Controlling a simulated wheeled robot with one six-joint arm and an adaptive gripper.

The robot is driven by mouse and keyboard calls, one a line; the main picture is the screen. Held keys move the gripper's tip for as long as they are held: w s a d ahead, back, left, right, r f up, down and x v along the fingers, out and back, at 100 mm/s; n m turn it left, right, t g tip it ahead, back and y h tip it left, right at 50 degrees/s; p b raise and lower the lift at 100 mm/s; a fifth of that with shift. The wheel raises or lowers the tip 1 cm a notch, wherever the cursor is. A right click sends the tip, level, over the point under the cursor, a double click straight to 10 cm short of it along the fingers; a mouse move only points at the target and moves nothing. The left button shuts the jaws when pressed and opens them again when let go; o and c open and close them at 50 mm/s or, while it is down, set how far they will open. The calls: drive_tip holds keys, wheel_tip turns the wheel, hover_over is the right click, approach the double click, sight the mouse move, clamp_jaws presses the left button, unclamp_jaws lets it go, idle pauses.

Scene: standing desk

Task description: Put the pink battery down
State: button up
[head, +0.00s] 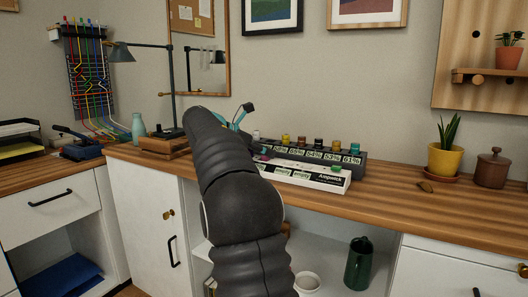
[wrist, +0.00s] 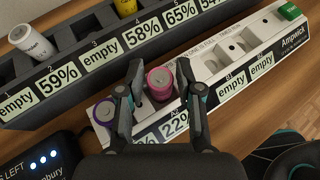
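In the wrist view the pink battery (wrist: 160,84) stands nearly end-on between the two fingers of my gripper (wrist: 160,82). The fingers flank it closely and appear shut on it. It is over the near row of the white Ampwick charger (wrist: 215,62), behind the 22% label. Its lower end is hidden, so I cannot tell whether it touches the slot. A purple battery (wrist: 104,113) sits in the charger to the left.
A dark rack (wrist: 85,62) with percent and empty labels stands behind the charger, holding a white battery (wrist: 32,42) and others. A dark device with lit dots (wrist: 40,160) lies at lower left. Desk right of the charger is mostly clear.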

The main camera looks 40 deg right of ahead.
drive_tip(key=shift+a+r, duration=0.1)
drive_tip(key=shift+r, duration=0.15)
drive_tip(key=p+v, duration=0.2)
drive_tip(key=v, duration=0.9)
drive_tip(key=shift+a, duration=0.4)
drive_tip(key=shift+s, duration=0.1)
drive_tip(key=s+a+f+m+t+y, duration=0.2)
drive_tip(key=s+a+f+m+y, duration=0.2)
drive_tip(key=s+a+f, duration=0.4)
drive_tip(key=s+a+f+m+t+y, duration=0.3)
drive_tip(key=s+a+f+m, duration=0.3)
drive_tip(key=s+a, duration=0.3)
drive_tip(key=s+a+f+m+t+y, duration=0.2)
drive_tip(key=s+a+f+m+y, duration=0.3)
drive_tip(key=s+a+f, duration=0.4)
drive_tip(key=s+m, duration=0.1)
drive_tip(key=s, duration=0.4)
drive_tip(key=shift+s+f+t, duration=0.3)
